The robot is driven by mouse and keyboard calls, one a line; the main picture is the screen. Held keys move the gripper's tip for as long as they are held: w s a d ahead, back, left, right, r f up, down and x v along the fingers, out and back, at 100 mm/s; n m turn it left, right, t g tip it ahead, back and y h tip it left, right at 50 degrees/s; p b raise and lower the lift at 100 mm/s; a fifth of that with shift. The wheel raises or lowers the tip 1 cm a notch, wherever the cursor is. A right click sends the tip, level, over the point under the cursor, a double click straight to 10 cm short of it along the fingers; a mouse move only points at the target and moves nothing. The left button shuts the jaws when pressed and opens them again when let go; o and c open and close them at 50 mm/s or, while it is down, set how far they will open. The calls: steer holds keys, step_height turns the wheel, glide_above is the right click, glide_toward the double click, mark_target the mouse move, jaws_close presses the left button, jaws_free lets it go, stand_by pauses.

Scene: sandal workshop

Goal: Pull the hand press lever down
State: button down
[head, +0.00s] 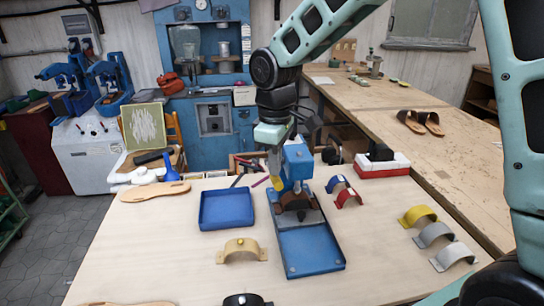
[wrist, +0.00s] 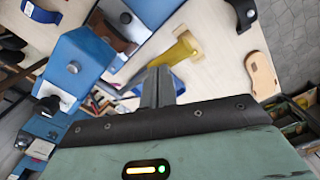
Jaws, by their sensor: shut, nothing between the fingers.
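The blue hand press (head: 297,163) stands on the table, its blue base (head: 310,252) reaching toward me. A yellow piece (head: 278,184), which looks like the lever's grip, shows low at the left side of the press head. My gripper (head: 273,153) points down just above and beside it, against the left of the press. In the wrist view the fingers (wrist: 158,86) are together with nothing between them. The press's blue body (wrist: 82,62) is left of them. A yellow shape lies just beyond the tips; I cannot tell whether it is lever or strap. Contact is unclear.
A blue tray (head: 226,208) lies left of the press, with a tan strap (head: 242,251) in front. Blue and red straps (head: 347,196) lie to the right, near a red-and-white block (head: 383,165). More straps (head: 433,235) lie at the right edge.

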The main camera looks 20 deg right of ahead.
steer(key=shift+s+f+b, duration=0.15)
steer(key=shift+f+b, duration=0.4)
steer(key=shift+f, duration=0.55)
steer(key=shift+f+b, duration=0.45)
steer(key=shift+f, duration=0.25)
steer(key=w+r+p, duration=0.3)
steer(key=r+p, duration=0.8)
steer(key=r, duration=0.1)
steer(key=shift+d+r, duration=0.15)
steer(key=shift+d, duration=0.15)
